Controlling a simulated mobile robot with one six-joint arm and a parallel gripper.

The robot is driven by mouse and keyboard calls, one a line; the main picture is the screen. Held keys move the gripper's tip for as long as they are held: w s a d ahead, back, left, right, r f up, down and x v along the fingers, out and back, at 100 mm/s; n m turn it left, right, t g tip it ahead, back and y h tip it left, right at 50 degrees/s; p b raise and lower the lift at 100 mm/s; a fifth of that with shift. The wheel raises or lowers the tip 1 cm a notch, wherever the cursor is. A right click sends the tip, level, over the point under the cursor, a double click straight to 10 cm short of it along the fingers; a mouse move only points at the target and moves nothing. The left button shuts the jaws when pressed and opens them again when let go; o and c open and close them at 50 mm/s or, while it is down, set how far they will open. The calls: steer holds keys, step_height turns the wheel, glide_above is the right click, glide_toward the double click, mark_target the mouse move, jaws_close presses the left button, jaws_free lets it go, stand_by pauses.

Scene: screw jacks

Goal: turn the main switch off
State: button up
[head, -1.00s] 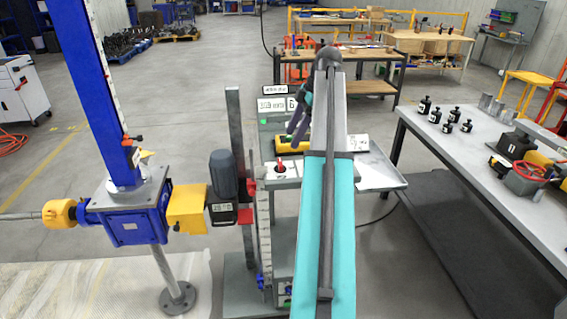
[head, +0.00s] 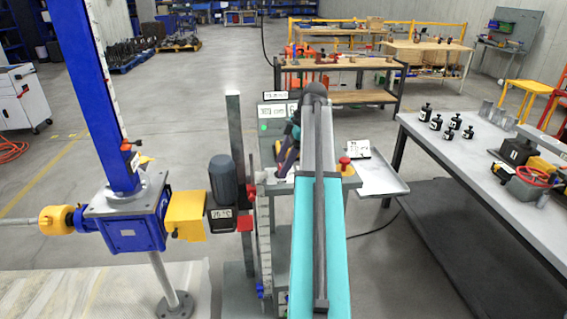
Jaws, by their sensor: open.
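The grey control stand (head: 268,146) is in the middle of the head view, with a white display (head: 272,111) and a green light (head: 264,127) on its upright panel. My gripper (head: 281,172) is low over the stand's top, pointing down at the area of the main switch. The red switch handle is hidden behind my gripper, so I cannot tell its position or whether the jaws touch it. The jaws are open, with nothing visibly held. A red button (head: 345,162) on a yellow box (head: 349,171) shows just right of my arm.
A blue screw jack (head: 135,225) and a dark motor (head: 222,180) stand left of the stand. A grey tray (head: 380,182) is on its right. A grey table (head: 465,160) with small black weights is farther right.

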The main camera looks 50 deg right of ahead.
steer(key=shift+f, duration=0.2)
steer(key=shift+c, duration=0.3)
steer(key=c, duration=1)
